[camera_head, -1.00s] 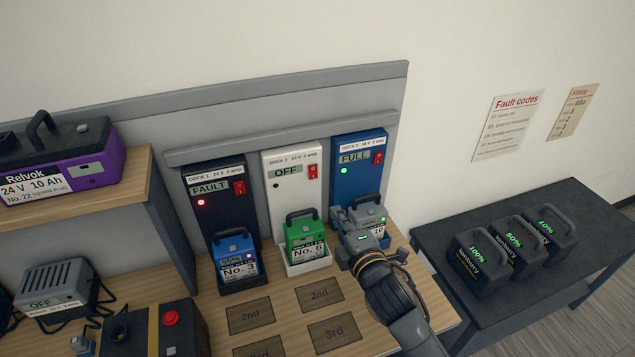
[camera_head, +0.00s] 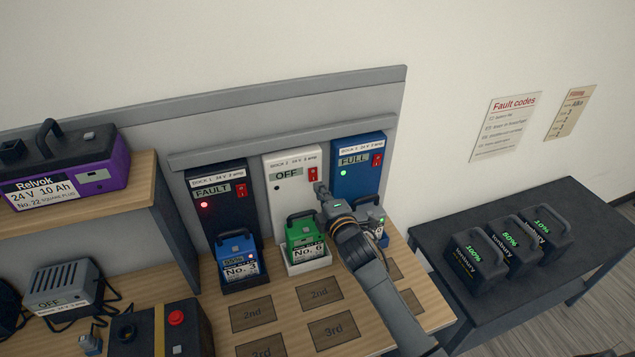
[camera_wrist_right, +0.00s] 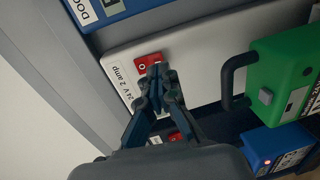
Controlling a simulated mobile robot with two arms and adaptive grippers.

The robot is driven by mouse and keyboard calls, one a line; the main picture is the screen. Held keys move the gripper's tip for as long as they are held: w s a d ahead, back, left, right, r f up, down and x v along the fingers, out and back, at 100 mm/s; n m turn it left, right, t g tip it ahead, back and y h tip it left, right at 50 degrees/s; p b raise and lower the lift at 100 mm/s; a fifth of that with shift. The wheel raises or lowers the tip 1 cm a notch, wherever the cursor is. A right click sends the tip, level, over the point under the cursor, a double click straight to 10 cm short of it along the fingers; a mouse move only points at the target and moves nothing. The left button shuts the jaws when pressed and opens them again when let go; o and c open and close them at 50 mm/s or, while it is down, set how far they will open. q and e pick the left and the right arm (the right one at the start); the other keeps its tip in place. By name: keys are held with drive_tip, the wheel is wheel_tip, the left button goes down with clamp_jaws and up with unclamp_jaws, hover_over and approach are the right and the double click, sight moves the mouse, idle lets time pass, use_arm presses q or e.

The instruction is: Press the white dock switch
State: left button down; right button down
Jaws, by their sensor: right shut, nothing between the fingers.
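The white dock (camera_head: 285,200) stands between a dark dock and a blue dock, and its display reads OFF. Its red switch (camera_head: 313,174) is at the upper right of its face. The switch also shows in the right wrist view (camera_wrist_right: 146,63). My right gripper (camera_head: 319,187) is shut and empty, with its tips right at the lower edge of the switch. In the right wrist view its fingertips (camera_wrist_right: 157,72) overlap part of the switch; I cannot tell if they touch it. My left gripper is not in view.
A green battery (camera_head: 304,236) sits in the white dock, close below my right gripper. The dark dock (camera_head: 214,200) reads FAULT and holds a blue battery (camera_head: 238,257). The blue dock (camera_head: 354,180) reads FULL; my arm partly hides its battery. A dark table (camera_head: 560,200) with batteries stands right.

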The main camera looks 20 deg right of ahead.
sight(313, 180)
drive_tip(key=shift+w+f, duration=0.15)
drive_tip(key=shift+w, duration=1.1)
drive_tip(key=shift+w+f+t+b, duration=0.2)
drive_tip(key=shift+f+t+b, duration=0.15)
drive_tip(key=shift+b, duration=0.7)
drive_tip(key=shift+r+p, duration=0.3)
drive_tip(key=shift+p, duration=0.15)
drive_tip(key=shift+f, duration=0.1)
